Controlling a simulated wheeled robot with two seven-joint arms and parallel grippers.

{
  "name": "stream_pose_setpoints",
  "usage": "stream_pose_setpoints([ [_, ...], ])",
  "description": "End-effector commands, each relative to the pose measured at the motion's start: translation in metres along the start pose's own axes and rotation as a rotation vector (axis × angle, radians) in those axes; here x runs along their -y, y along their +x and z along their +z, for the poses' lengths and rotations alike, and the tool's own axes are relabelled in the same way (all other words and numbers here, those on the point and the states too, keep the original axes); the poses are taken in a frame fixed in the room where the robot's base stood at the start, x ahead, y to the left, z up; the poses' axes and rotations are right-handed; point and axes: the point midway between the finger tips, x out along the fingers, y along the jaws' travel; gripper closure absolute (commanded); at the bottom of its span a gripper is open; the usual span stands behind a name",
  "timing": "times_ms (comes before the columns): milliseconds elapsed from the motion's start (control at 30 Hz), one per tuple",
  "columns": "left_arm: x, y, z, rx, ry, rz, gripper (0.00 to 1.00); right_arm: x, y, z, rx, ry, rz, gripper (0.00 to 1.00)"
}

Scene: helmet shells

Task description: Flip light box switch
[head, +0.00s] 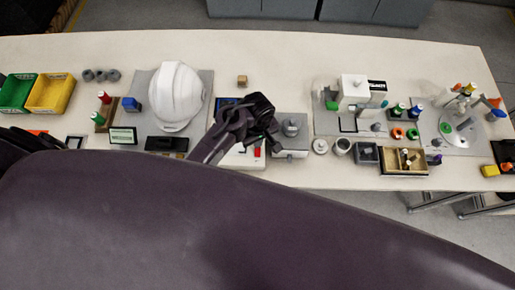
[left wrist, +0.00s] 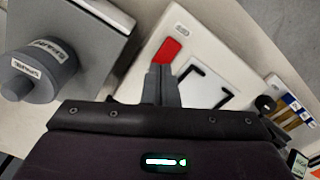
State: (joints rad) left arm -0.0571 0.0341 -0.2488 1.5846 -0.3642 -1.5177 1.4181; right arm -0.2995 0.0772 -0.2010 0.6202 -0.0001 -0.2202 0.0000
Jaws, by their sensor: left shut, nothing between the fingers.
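The light box is a low white box (head: 236,160) at the front edge of the table, partly hidden by my left gripper and arm. Its red switch (head: 257,152) shows at its right side. In the left wrist view the white top (left wrist: 205,50) carries the red switch (left wrist: 168,50) and black corner marks. My left gripper (head: 262,139) is over the box. Its shut, empty fingers (left wrist: 161,70) end right at the near edge of the red switch. I cannot tell whether they touch it. My right gripper is not in view.
A grey unit with a round knob (head: 291,127) stands close right of the box. It fills the upper left of the left wrist view (left wrist: 45,75). A white helmet (head: 177,95) stands to the left. A small wooden cube (head: 242,81) lies behind on clear table.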

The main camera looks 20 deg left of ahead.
Motion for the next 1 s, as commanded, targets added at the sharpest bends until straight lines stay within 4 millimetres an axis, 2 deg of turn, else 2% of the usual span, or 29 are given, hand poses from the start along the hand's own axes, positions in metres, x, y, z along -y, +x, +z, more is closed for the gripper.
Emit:
stream_pose_setpoints([
  [1000,0.000,0.016,0.000,0.000,0.001,0.001,1.00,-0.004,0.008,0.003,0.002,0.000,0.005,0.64],
])
